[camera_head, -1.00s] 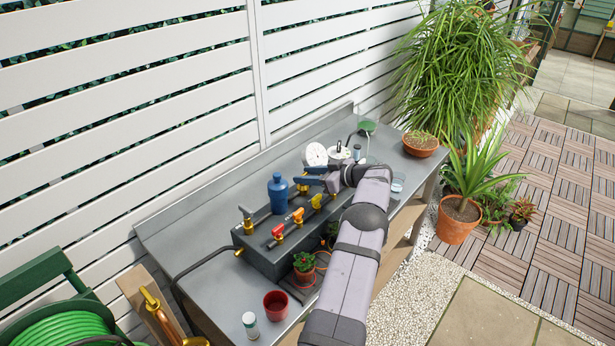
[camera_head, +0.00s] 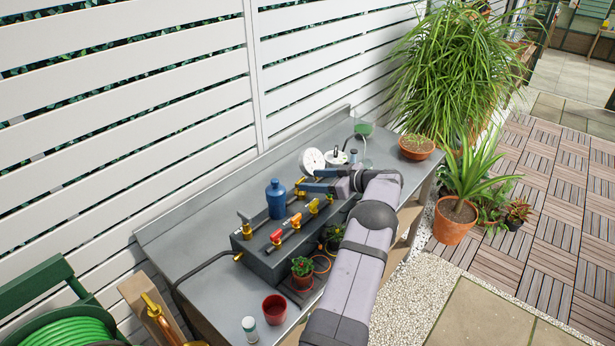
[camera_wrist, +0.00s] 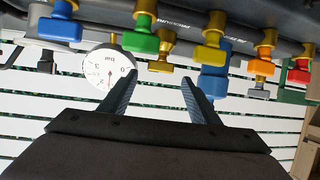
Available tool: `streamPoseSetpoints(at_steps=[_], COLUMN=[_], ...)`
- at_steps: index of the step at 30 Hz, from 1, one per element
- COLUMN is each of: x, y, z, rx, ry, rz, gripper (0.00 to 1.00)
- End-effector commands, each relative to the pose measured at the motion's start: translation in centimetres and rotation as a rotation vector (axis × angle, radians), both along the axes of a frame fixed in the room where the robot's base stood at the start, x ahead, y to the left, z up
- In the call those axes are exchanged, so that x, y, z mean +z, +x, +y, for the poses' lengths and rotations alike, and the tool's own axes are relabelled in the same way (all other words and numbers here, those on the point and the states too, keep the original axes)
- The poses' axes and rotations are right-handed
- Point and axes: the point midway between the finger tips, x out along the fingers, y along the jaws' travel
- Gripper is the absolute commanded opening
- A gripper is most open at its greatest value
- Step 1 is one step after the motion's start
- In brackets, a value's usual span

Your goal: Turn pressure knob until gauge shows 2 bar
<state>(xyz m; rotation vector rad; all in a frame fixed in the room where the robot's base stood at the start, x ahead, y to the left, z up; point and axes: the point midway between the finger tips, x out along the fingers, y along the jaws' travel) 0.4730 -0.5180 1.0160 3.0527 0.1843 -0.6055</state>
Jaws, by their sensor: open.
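The round white pressure gauge (camera_head: 312,161) stands at the back of the grey valve block (camera_head: 262,262). In the wrist view the gauge (camera_wrist: 100,68) is upside down, with a thin reddish needle; its exact reading is too small to tell. My gripper (camera_head: 318,181) is open and empty beside the gauge, its blue fingers pointing left. In the wrist view my gripper (camera_wrist: 153,78) spreads its fingers below a green handle (camera_wrist: 140,42) and a small yellow knob (camera_wrist: 160,65), apparently touching neither. A blue handle (camera_wrist: 60,28) is upper left. I cannot tell which is the pressure knob.
A blue bottle (camera_head: 275,200) stands close left of my gripper. Red (camera_head: 277,236) and orange (camera_head: 296,219) valve handles line the block. A small potted plant (camera_head: 302,268) and a red cup (camera_head: 275,308) stand in front.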

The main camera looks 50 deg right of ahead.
Motion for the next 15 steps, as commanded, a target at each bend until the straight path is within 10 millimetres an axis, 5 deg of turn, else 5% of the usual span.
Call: streamPoseSetpoints(at_steps=[15], x=[1.5], y=[-3.6], z=[-0.3], rx=[0.004], ry=[0.001], rz=[0.0], gripper=[0.56])
